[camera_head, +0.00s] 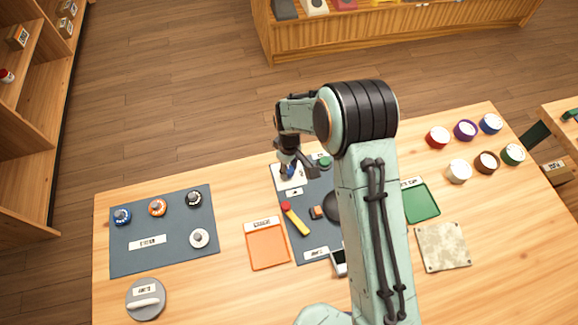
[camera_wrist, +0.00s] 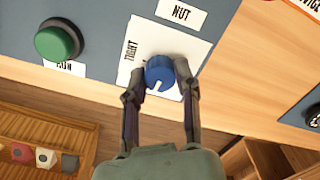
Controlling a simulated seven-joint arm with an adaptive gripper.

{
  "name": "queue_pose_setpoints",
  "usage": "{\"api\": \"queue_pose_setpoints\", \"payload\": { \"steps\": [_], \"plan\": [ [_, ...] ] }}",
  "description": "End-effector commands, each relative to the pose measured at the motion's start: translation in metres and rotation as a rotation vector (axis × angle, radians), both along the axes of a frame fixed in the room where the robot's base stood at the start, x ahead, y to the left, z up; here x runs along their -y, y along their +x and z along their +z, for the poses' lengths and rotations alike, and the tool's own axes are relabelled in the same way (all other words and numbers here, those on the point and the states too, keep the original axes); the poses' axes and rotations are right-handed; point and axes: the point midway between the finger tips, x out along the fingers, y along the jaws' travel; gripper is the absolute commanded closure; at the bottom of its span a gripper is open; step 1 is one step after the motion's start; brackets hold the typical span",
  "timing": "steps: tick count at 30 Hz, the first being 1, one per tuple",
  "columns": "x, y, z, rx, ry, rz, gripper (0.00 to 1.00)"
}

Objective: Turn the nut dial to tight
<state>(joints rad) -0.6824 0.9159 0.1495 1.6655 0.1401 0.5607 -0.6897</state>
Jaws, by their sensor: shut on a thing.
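The nut dial is a blue knob (camera_wrist: 159,70) on a white plate (camera_wrist: 190,48) in the wrist view. A white mark on the knob points down and slightly left in that picture. The word TIGHT (camera_wrist: 131,49) is printed on the plate to the left of the knob, and a NUT label (camera_wrist: 180,12) lies above it. My gripper (camera_wrist: 161,76) is shut on the knob, one finger on each side. In the head view my gripper (camera_head: 288,160) reaches down to the white plate (camera_head: 293,181) at the far edge of the table, largely covering the knob.
A green RUN button (camera_wrist: 56,42) is left of the dial in the wrist view. A yellow-handled tool (camera_head: 297,219) lies on the dark panel. An orange tray (camera_head: 267,258), a green tray (camera_head: 423,207) and a mat of several knobs (camera_head: 178,245) are nearby.

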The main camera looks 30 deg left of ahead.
Motion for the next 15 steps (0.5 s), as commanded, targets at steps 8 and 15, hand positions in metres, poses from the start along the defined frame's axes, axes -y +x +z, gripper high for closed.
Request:
{"api": "queue_pose_setpoints", "payload": {
  "steps": [8,15],
  "plan": [
    [0.0002,-0.0003,-0.0007,-0.001,0.000,-0.200,1.00],
    [0.0003,-0.0005,-0.0007,-0.001,-0.001,-0.430,1.00]
  ]
}}
